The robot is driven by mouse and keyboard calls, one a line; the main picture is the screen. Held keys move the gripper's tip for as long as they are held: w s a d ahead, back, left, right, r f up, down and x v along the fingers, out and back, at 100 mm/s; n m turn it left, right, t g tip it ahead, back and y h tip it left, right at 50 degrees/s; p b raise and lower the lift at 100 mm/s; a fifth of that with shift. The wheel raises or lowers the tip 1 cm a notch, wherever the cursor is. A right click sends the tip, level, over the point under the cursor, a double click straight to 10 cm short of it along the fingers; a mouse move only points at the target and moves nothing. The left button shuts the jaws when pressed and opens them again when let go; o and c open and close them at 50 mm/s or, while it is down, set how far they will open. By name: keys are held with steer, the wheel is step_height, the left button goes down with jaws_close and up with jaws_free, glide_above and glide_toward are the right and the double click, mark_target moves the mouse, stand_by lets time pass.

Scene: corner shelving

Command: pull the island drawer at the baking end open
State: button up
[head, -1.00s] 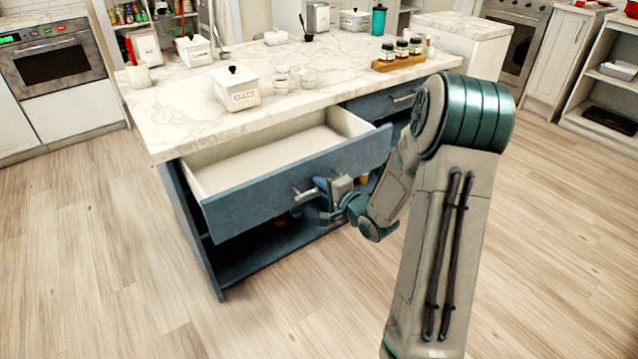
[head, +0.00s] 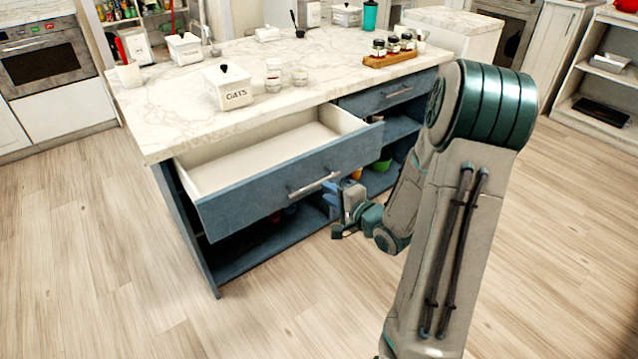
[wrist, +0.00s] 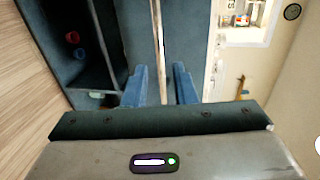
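The blue island drawer (head: 255,199) at the near left end of the island stands pulled out, with its pale, empty inside (head: 265,155) showing. Its metal bar handle (head: 315,184) is clear of my gripper (head: 333,208), which is just below and to the right of the handle in the head view. In the wrist view my gripper (wrist: 160,88) has its two blue fingers spread apart with nothing held. The handle (wrist: 158,45) shows as a pale bar in line with the gap between them. The drawer front (wrist: 188,30) lies behind the bar.
The marble island top (head: 190,105) carries an oats canister (head: 232,90), small jars (head: 285,80) and a wooden tray (head: 390,59) of jars. A second, closed drawer (head: 390,96) is to the right. Open shelves lie below. The wooden floor (head: 90,230) in front is clear.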

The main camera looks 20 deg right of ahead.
steer(key=p+v, duration=0.6)
steer(key=v, duration=0.1)
stand_by(0.3)
stand_by(0.3)
